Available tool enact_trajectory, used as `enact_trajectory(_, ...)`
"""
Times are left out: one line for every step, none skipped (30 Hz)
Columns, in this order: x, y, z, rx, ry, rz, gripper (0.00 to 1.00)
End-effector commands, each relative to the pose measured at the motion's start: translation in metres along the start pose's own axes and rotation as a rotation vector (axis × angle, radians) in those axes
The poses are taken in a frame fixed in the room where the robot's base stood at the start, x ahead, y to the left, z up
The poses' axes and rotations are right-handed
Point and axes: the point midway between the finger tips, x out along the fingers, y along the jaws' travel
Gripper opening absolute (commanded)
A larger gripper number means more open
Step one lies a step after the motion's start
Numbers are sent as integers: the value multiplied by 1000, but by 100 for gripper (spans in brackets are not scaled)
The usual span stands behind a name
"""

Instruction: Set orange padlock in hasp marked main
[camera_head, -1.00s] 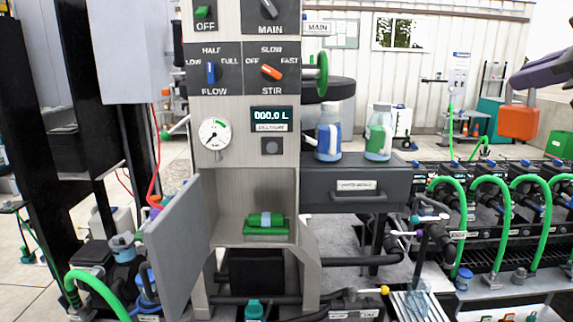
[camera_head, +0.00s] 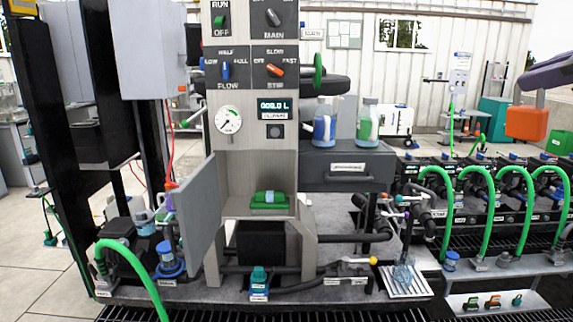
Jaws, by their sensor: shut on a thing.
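The orange padlock (camera_head: 526,122) hangs upright in the air at the right of the view, in front of the green hoses. My gripper (camera_head: 528,90) is shut on it from above; only a dark purple part of it shows, and the fingertips are hard to make out. The control panel (camera_head: 247,120) stands left of centre, well away from the padlock. Its top right knob plate (camera_head: 273,18) reads MAIN. A small white tag (camera_head: 312,33) sticks out at the panel's right edge, its writing blurred now. I cannot clearly make out the hasp itself.
A green handwheel (camera_head: 318,71) juts from the panel's right side. Two bottles (camera_head: 324,125) stand on a dark drawer unit (camera_head: 347,163). A grey door (camera_head: 202,215) hangs open at the lower left. Several green hoses (camera_head: 486,215) arch at right.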

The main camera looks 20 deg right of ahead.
Motion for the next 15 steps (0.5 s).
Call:
enact_trajectory(0, 0, 0, 0, 1, 0, 0)
enact_trajectory(0, 0, 0, 0, 1, 0, 0)
enact_trajectory(0, 0, 0, 0, 1, 0, 0)
enact_trajectory(0, 0, 0, 0, 0, 0, 0)
enact_trajectory(0, 0, 0, 0, 1, 0, 0)
enact_trajectory(7, 2, 2, 2, 3, -6, 0)
enact_trajectory(12, 3, 5, 2, 4, -9, 0)
enact_trajectory(17, 5, 7, 1, 6, -11, 0)
enact_trajectory(25, 7, 9, -1, 8, -14, 0)
enact_trajectory(30, 9, 11, -2, 10, -16, 0)
enact_trajectory(36, 10, 13, -2, 12, -18, 0)
enact_trajectory(45, 12, 16, -3, 13, -21, 0)
enact_trajectory(52, 13, 19, -4, 14, -24, 0)
enact_trajectory(60, 15, 22, -5, 15, -26, 0)
enact_trajectory(71, 16, 26, -5, 18, -28, 0)
